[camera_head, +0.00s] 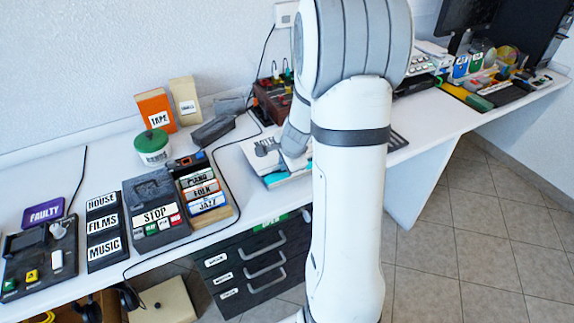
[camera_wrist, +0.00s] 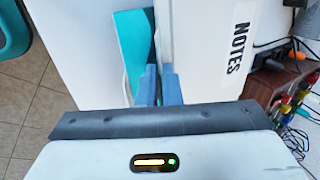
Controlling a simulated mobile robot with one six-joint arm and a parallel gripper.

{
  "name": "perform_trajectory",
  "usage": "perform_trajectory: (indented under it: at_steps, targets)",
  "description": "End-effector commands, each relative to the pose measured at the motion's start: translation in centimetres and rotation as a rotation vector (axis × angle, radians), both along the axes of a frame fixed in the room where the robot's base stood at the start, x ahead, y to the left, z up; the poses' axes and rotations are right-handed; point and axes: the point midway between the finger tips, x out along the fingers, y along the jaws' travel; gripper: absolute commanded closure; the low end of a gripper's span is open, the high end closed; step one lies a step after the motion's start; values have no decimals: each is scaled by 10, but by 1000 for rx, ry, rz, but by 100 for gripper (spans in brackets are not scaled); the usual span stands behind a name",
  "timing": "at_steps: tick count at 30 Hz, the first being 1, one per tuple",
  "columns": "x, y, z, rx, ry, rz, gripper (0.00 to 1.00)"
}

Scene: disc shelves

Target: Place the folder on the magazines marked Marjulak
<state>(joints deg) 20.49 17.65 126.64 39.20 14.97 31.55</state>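A white item labelled NOTES, seemingly the folder (camera_head: 262,148), lies on the desk beside my arm. In the wrist view the folder (camera_wrist: 238,20) fills the right half, its label running up and down. My gripper (camera_wrist: 158,72) has its two blue-grey fingers close together at the folder's left edge. I cannot tell whether that edge is pinched between them. A teal-covered item, perhaps a magazine (camera_wrist: 132,35), shows left of the fingers. In the head view white and teal edges show below the folder. No label reading Marjulak is legible, and my arm hides part of this area.
A drawer unit (camera_head: 262,268) stands under the desk. Left on the desk are a STOP device (camera_head: 155,213), a disc rack (camera_head: 203,190), a green-lidded tub (camera_head: 154,147) and a TAPE box (camera_head: 156,110). A red device (camera_head: 272,98) stands behind the folder.

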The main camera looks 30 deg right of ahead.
Motion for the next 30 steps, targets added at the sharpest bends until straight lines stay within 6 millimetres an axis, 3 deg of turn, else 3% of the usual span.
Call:
perform_trajectory:
  at_steps: [9,10,18,26,30]
  targets:
    - [0,0,-2,0,-1,1,100]
    - [0,0,-2,0,-1,1,93]
    - [0,1,-1,0,-1,1,73]
    - [0,1,1,-1,-1,2,73]
    - [-6,1,18,-2,-4,1,73]
